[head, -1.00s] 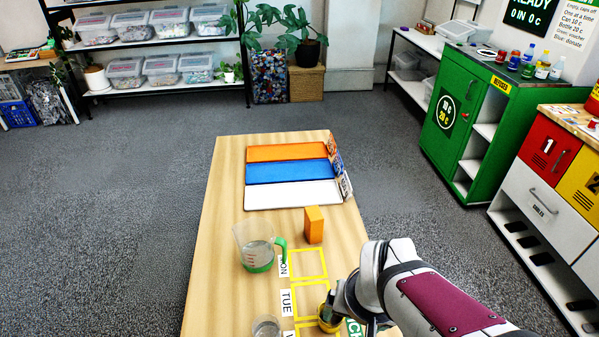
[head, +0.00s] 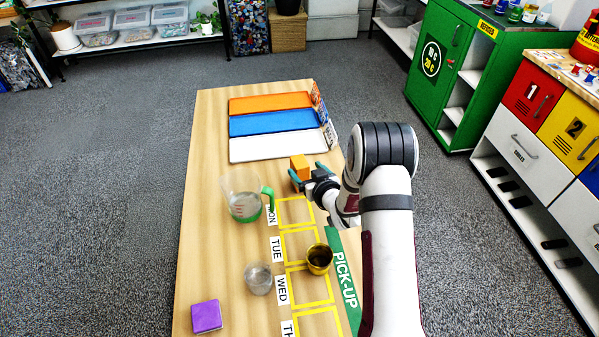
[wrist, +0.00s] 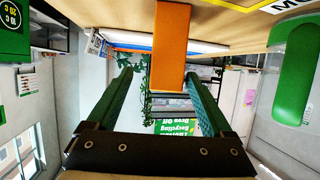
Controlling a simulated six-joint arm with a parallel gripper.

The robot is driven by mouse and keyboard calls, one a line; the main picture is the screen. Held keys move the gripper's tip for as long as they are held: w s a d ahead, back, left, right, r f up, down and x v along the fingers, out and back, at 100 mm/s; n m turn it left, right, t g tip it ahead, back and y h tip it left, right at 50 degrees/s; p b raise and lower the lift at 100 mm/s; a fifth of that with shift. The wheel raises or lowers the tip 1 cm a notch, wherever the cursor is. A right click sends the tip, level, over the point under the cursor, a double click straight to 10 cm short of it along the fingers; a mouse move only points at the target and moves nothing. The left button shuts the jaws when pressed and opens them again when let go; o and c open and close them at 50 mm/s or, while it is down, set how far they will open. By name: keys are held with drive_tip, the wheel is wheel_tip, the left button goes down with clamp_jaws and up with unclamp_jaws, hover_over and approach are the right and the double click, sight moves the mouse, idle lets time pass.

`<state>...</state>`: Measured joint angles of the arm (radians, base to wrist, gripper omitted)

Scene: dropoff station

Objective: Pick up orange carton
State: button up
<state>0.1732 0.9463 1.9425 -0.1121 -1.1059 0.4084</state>
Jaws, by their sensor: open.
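The orange carton (head: 300,165) stands on the table beyond the MON square, short of the coloured trays. My gripper (head: 306,180) is at the carton, with its teal fingers low around it. In the wrist view the carton (wrist: 169,50) shows between the tips of my two open fingers (wrist: 160,80). Gaps show on both sides, wider on the left than on the right; whether either finger touches it is unclear. My wrist hides part of the table to the right of the carton in the head view.
A measuring jug (head: 243,197) with a green handle stands close left of the carton. A gold cup (head: 319,259), a clear cup (head: 258,279) and a purple block (head: 206,316) are nearer. Orange, blue and white trays (head: 270,148) lie beyond.

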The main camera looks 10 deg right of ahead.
drive_tip(key=x, duration=0.6)
drive_tip(key=shift+w+a, duration=0.2)
drive_tip(key=shift+a, duration=0.2)
clamp_jaws()
drive_tip(key=shift+r, duration=0.1)
